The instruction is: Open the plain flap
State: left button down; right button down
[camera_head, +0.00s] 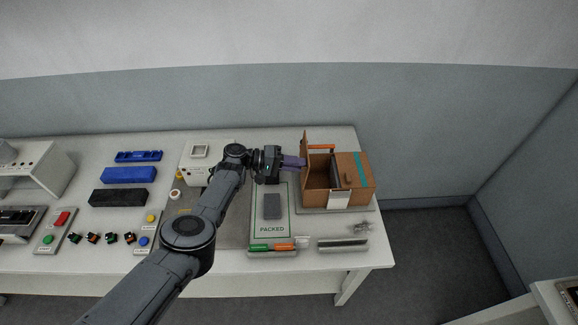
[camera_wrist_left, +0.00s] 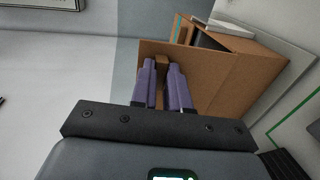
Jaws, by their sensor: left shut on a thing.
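The cardboard box (camera_head: 316,177) stands at the right end of the table, with its interior partly visible from above. Its plain flap (camera_head: 304,143) stands about upright on the left side. The other flap, with a teal stripe (camera_head: 361,168), lies over the right side and has a small brown tab. My left gripper (camera_head: 300,162) reaches the box from the left. In the left wrist view its purple fingers (camera_wrist_left: 163,88) are shut on a narrow brown tab (camera_wrist_left: 162,70) against the plain flap's brown panel (camera_wrist_left: 215,75). My right gripper is not in view.
A board marked PACKED (camera_head: 272,229) with a dark grey block (camera_head: 272,206) lies left of the box. A white label (camera_head: 339,199) is at the box's front. A grey rail (camera_head: 343,245) lies in front.

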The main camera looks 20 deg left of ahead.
pick_arm(q)
jog(key=shift+s+a+f, duration=0.15)
jog(key=shift+a+f, duration=0.2)
jog(key=shift+a, duration=0.15)
jog(key=shift+s+a+f, duration=0.15)
jog(key=shift+a+f, duration=0.2)
jog(key=shift+a, duration=0.15)
jog(key=c, duration=1.1)
grip_release()
jog(key=shift+d+r, duration=0.1)
jog(key=shift+d+r, duration=0.1)
